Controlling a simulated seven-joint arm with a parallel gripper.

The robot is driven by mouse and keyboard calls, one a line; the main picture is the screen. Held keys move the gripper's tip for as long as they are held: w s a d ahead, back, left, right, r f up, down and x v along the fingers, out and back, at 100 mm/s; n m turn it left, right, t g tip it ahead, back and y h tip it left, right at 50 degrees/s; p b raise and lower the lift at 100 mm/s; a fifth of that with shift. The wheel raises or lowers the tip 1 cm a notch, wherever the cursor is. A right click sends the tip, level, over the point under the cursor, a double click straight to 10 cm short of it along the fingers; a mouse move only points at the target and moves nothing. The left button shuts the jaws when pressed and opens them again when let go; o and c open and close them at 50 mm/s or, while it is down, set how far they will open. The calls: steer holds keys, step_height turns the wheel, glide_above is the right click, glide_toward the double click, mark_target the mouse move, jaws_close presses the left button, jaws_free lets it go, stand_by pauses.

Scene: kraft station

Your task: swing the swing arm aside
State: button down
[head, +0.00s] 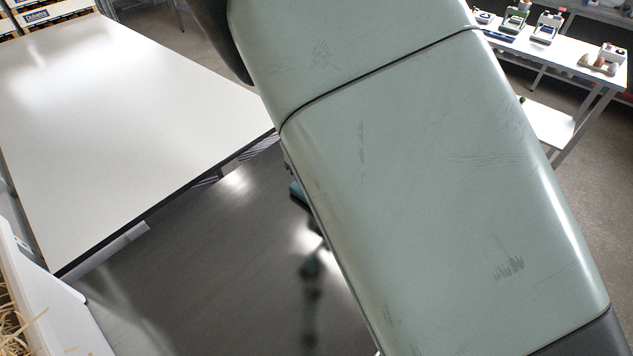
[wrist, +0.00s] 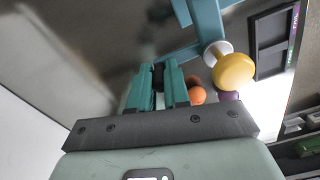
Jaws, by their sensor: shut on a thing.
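In the wrist view, a teal bar, which looks like the swing arm (wrist: 182,54), reaches from a teal upright (wrist: 209,22) towards my gripper (wrist: 158,72). My gripper's two teal fingers are shut on a dark piece (wrist: 158,78) at the bar's near end, which looks like its handle. The fingers hide most of this piece. In the head view my own arm covers the gripper and most of the fixture; only a small teal part (head: 297,192) shows beside it.
In the wrist view a yellow knob (wrist: 234,71) on a white disc, an orange ball (wrist: 197,95) and a purple ball (wrist: 229,96) are close right of the fingers. In the head view a white table (head: 110,110) is at left, and a bench (head: 560,52) with several devices at top right.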

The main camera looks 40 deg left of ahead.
steer(key=shift+s+a, duration=0.1)
stand_by(0.3)
steer(key=c, duration=1.1)
jaws_free()
step_height(320, 180, up, 10)
steer(key=shift+r, duration=0.45)
